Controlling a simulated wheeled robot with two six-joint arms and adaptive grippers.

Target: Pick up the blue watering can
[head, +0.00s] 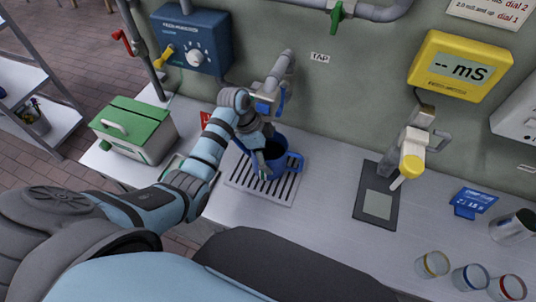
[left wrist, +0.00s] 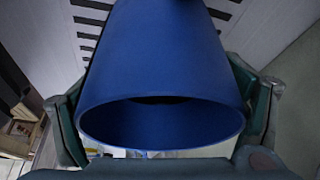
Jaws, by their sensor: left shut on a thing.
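The blue watering can (head: 273,163) is by the slotted drain grate (head: 243,178), below the tap (head: 279,72). Its spout or handle side points right in the head view. My left gripper (head: 262,150) is shut on the can, with its fingers on either side of the can's body. In the left wrist view the can (left wrist: 165,60) fills the middle, its open rim facing the camera, between the two fingers. I cannot tell whether the can's base touches the grate. My right gripper is not in view.
A green-lidded box (head: 130,128) stands left on the counter. A blue wall box (head: 190,40) and a yellow meter (head: 460,65) hang on the wall. A grey fixture with a yellow cap (head: 411,160) is at right, above a dark mat (head: 364,205). Several glass jars (head: 471,277) stand front right.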

